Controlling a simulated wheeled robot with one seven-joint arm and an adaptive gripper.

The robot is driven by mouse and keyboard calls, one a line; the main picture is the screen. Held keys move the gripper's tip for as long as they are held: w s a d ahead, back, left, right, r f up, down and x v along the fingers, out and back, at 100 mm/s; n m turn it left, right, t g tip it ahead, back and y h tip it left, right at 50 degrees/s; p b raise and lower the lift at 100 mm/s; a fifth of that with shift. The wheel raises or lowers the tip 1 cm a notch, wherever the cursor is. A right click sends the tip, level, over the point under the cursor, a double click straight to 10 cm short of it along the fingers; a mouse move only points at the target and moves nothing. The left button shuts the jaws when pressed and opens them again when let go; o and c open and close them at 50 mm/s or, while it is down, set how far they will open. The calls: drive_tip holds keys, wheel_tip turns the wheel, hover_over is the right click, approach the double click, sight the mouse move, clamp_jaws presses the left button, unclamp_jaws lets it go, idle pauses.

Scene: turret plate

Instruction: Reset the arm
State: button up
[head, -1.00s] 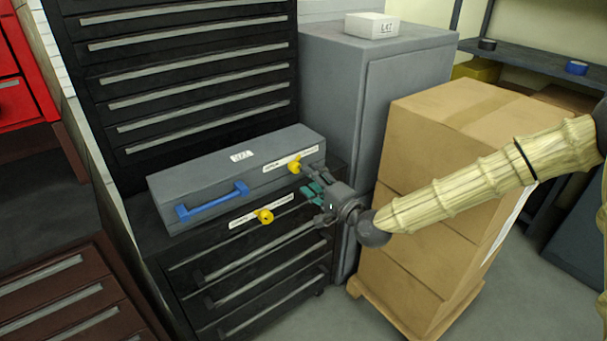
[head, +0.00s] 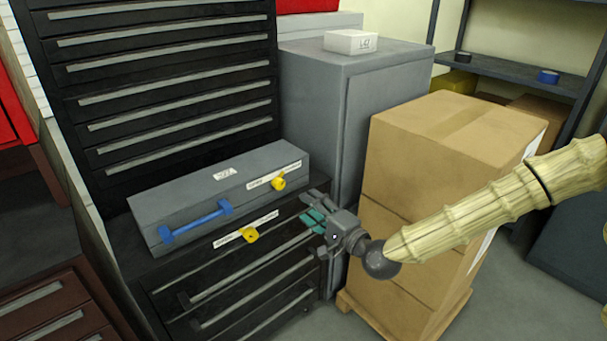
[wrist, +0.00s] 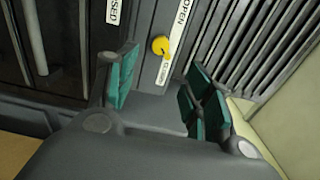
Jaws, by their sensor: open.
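My gripper (head: 316,212) is open and empty, with green pads on its fingers, just right of the grey case. The grey case (head: 150,208) lies on top of a black drawer cabinet. It has a blue handle (head: 198,223) and a yellow knob (head: 278,183) beside a white label on its front. A second yellow knob (head: 250,235) sits lower, by another label. My gripper is apart from both knobs. In the wrist view one yellow knob (wrist: 160,45) shows beyond the gap between the spread fingers, next to a label.
A stack of cardboard boxes (head: 410,190) on a pallet stands behind and beside my arm. A grey cabinet (head: 340,90) with a white box (head: 350,42) on top stands behind. Black drawers (head: 170,110) rise behind the case. Some floor is clear at the front right.

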drive_tip(key=s+f+n+g+h+p, duration=0.2)
drive_tip(key=s+f+g, duration=0.2)
drive_tip(key=s+f, duration=0.6)
drive_tip(key=s+f+n+g+h+p, duration=0.2)
drive_tip(key=s+f+n+g, duration=0.15)
drive_tip(key=s+f, duration=0.7)
drive_tip(key=s+d+f+n+g+h+p, duration=0.2)
drive_tip(key=s+d+f+g+h, duration=0.1)
drive_tip(key=s+d, duration=0.4)
drive_tip(key=s+d+f+n+g+h+p, duration=0.1)
drive_tip(key=s+d+f+n+g+h, duration=0.2)
drive_tip(key=s, duration=1.1)
drive_tip(key=d+f+g, duration=0.1)
drive_tip(key=d+f, duration=0.2)
drive_tip(key=d, duration=0.2)
drive_tip(key=shift+s+d+f+h+p, duration=0.2)
drive_tip(key=shift+f+h+p, duration=0.1)
drive_tip(key=shift+p, duration=0.1)
